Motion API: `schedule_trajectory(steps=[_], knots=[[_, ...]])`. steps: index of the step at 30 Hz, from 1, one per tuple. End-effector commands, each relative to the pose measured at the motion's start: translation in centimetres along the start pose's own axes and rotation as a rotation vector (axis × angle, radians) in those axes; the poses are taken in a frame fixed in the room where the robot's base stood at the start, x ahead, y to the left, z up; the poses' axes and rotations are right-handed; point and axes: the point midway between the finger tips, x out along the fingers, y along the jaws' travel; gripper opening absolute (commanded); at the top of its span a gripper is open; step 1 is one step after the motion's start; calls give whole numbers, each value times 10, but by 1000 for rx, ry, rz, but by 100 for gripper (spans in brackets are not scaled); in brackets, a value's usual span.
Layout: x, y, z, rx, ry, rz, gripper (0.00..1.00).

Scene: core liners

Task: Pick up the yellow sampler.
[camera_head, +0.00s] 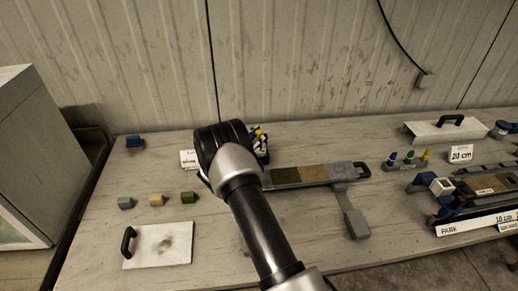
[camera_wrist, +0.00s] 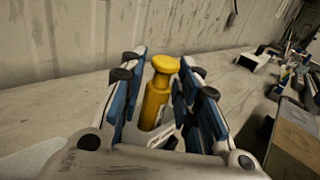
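The yellow sampler (camera_wrist: 157,92), a cylinder with a wide round cap, stands between the two blue-padded fingers of my gripper (camera_wrist: 164,84) in the wrist view. A finger is on each side, and narrow gaps seem to show beside the sampler's body, so the fingers look open around it. Its lower end is partly hidden by the gripper and a white piece. In the head view my arm hides most of this spot; only the far side of my gripper (camera_head: 260,143) shows, with a small bit of yellow by it.
A long tray with coloured core sections (camera_head: 313,174) lies right of my gripper. Small grey, tan and green blocks (camera_head: 156,200) and a white board with a black handle (camera_head: 165,245) are at the left front.

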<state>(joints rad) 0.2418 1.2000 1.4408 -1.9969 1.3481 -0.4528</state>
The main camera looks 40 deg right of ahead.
Motion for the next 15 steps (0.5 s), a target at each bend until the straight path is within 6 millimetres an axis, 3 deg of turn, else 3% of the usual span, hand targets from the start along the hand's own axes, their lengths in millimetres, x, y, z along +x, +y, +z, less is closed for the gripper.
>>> schedule_trajectory(steps=[12,15], knots=[[0,0,0,0,0,0,0],[0,0,0,0,0,0,0]])
